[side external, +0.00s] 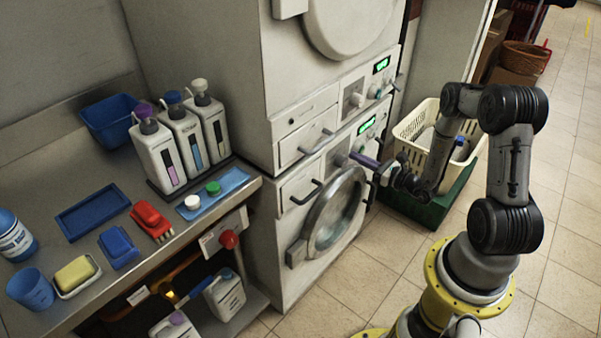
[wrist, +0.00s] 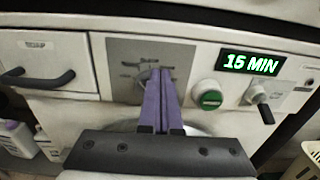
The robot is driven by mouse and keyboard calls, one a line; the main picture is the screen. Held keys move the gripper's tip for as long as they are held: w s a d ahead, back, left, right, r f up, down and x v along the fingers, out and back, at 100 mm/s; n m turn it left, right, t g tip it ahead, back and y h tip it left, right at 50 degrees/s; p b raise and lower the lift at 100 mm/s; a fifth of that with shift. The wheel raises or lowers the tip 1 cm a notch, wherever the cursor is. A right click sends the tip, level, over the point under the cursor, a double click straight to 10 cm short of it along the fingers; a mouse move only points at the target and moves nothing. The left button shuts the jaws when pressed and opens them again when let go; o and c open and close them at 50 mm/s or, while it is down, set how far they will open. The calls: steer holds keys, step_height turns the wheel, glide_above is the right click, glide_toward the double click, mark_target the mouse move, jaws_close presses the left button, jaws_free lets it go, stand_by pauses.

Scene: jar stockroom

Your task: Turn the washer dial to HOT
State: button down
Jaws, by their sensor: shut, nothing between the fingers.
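The washer (side external: 285,245) is the lower white machine of a stack, with a round glass door (side external: 335,212). In the wrist view its grey dial panel (wrist: 118,60) has small dark markings that I cannot read. The dial (wrist: 146,74) sits on this panel, mostly hidden behind my fingers, so I cannot tell its setting. My gripper (wrist: 158,76) has two long purple fingers, closed together with nothing between them. The tips are right in front of or against the dial; contact is unclear. The gripper (side external: 352,155) also shows at the washer's control panel in the side view.
Right of the dial are a green button (wrist: 208,97), a lit display (wrist: 250,63) reading 15 MIN, and a lever (wrist: 262,100). A drawer handle (wrist: 38,78) sticks out at left. A cream laundry basket (side external: 418,125) stands right of the washer. Floor in front is clear.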

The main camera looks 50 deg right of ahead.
steer(key=s, duration=0.4)
steer(key=shift+s, duration=0.25)
steer(key=shift+w+a+f, duration=0.1)
steer(key=shift+w+a, duration=0.4)
steer(key=shift+w, duration=0.5)
steer(key=shift+w+a+r, duration=0.1)
steer(key=shift+w+a, duration=0.35)
steer(key=shift+w, duration=0.55)
steer(key=shift+w+a+f, duration=0.1)
steer(key=shift+w+a, duration=0.4)
steer(key=shift+w, duration=0.5)
steer(key=shift+d+f, duration=0.1)
steer(key=shift+f, duration=0.15)
steer(key=shift+d+r, duration=0.1)
steer(key=shift+d, duration=0.65)
steer(key=shift+d, duration=0.3)
steer(key=shift+d+f, duration=0.15)
steer(key=shift+f, duration=0.05)
